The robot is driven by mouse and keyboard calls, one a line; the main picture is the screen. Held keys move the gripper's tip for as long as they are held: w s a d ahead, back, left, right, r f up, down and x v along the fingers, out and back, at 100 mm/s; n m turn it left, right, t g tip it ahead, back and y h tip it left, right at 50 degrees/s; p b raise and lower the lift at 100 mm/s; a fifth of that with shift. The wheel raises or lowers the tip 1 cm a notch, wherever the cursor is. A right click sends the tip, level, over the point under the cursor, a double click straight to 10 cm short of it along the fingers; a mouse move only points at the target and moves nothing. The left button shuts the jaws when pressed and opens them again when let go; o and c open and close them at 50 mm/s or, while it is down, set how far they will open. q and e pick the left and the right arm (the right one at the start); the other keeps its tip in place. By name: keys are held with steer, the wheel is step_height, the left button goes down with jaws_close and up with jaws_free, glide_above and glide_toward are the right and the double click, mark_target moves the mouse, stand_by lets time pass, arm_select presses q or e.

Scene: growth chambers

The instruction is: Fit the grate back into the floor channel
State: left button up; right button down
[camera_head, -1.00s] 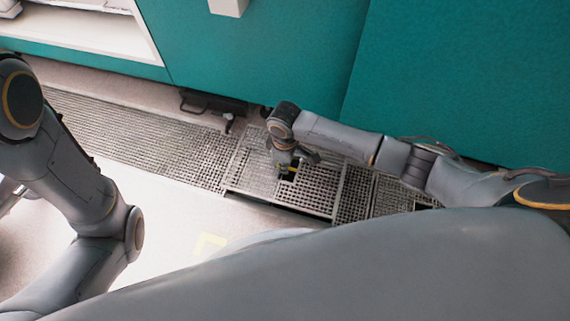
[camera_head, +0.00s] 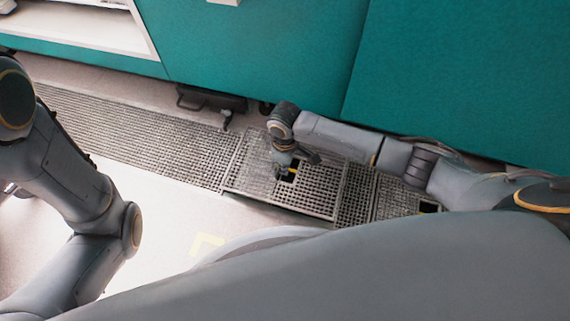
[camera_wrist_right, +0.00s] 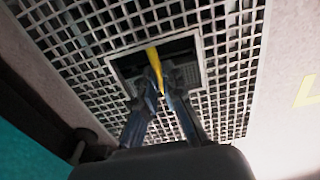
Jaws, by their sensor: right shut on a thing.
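The grate (camera_head: 315,193) is a grey mesh panel with a square opening and a yellow bar across it. It is over the floor channel in the head view, its left edge against or over the neighbouring mesh. A dark strip shows along its front edge; I cannot tell whether it sits flush. My right gripper (camera_head: 286,175) reaches down at the opening and is shut on the yellow bar (camera_wrist_right: 154,64), which shows clearly in the right wrist view, where the mesh (camera_wrist_right: 228,100) surrounds it. My left gripper is out of view; only its arm shows.
Channel mesh (camera_head: 130,135) runs on to the left, and another grating (camera_head: 392,198) with a dark opening lies right. A teal cabinet wall (camera_head: 250,60) stands behind the channel. A black object with a handle (camera_head: 210,102) is near its base. Pale floor lies in front.

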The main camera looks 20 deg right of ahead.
steer(key=shift+r+p, duration=0.25)
steer(key=shift+p, duration=1)
steer(key=shift+f, duration=0.45)
steer(key=shift+f+b, duration=0.1)
steer(key=shift+b, duration=0.2)
steer(key=shift+f+b, duration=1)
steer(key=shift+b, duration=0.3)
steer(key=shift+f, duration=1.35)
steer(key=shift+f, duration=0.1)
